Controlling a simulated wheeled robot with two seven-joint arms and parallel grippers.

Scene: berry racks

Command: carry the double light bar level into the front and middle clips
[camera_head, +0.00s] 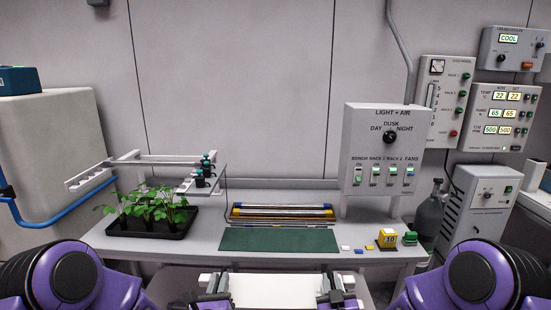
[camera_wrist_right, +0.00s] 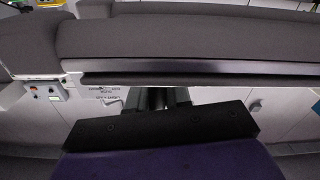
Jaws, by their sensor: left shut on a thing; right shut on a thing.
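A wide white bar-like piece (camera_head: 276,290), which looks like the double light bar, lies level across the bottom middle of the head view. My left gripper (camera_head: 213,298) is at its left end and my right gripper (camera_head: 341,298) at its right end. Both are shut on it, though the fingertips are small and partly cut off. A white rack (camera_head: 160,159) stands at the back left of the bench, apart from both grippers. Teal-topped black fittings (camera_head: 206,168) sit at its right end; I cannot tell which clips are which. The right wrist view shows dark fingers (camera_wrist_right: 165,98), with their grasp unclear.
A black tray (camera_head: 150,231) of green plants stands under the rack. Long strips (camera_head: 282,212) lie behind a green mat (camera_head: 279,239). A yellow block (camera_head: 387,238) and small coloured pieces are at the right. A control box (camera_head: 384,150) stands behind them.

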